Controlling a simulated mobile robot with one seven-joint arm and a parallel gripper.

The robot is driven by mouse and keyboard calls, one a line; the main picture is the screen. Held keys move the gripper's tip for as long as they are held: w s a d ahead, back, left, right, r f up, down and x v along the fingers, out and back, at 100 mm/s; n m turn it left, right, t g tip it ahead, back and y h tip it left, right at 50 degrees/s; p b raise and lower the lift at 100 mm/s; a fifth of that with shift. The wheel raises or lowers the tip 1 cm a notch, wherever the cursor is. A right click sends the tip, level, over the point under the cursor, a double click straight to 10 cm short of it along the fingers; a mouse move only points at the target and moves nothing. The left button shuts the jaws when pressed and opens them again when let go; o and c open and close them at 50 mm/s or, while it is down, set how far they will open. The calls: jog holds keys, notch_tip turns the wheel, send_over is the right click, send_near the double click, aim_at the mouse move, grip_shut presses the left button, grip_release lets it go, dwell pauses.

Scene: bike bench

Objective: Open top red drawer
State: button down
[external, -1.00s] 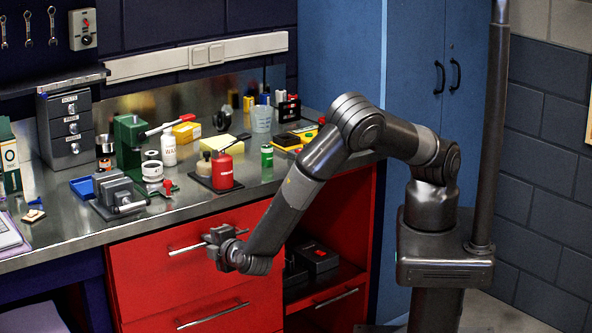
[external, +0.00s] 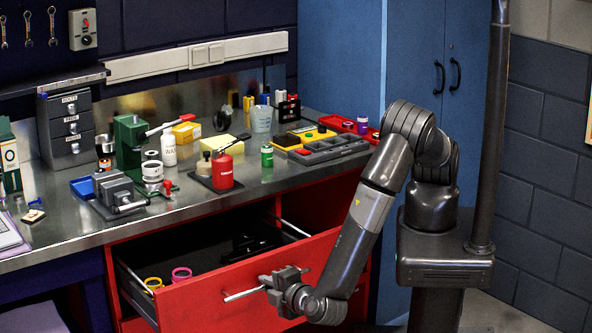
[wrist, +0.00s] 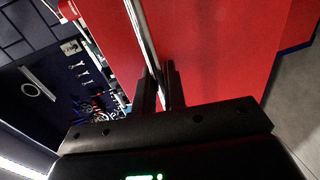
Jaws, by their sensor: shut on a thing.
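The top red drawer (external: 215,298) is pulled well out from under the bench in the external view. Its dark inside shows, with a yellow ring, a pink ring and black items in it. My gripper (external: 283,279) is shut on the right part of the drawer's metal bar handle (external: 240,295). In the wrist view my gripper's two fingers (wrist: 160,88) stand on either side of the handle bar (wrist: 140,35), against the red drawer front (wrist: 215,50). The lower drawer is mostly hidden behind the open one.
The metal benchtop (external: 90,232) above holds a vise (external: 120,193), a red can (external: 222,170), a green press (external: 130,140) and a grey tray (external: 325,150). A blue cabinet (external: 420,60) stands at the back right. Floor at the right is clear.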

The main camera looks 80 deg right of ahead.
jog(key=f+v, duration=0.1)
jog(key=v, duration=0.8)
jog(key=shift+s+a+f, duration=0.2)
jog(key=shift+s+f, duration=0.05)
jog(key=shift+f, duration=0.15)
jog(key=c, duration=1.6)
grip_release()
jog(key=shift+c, duration=0.2)
jog(key=v, duration=1.1)
jog(key=shift+w+r, duration=0.1)
jog(key=shift+w, duration=0.05)
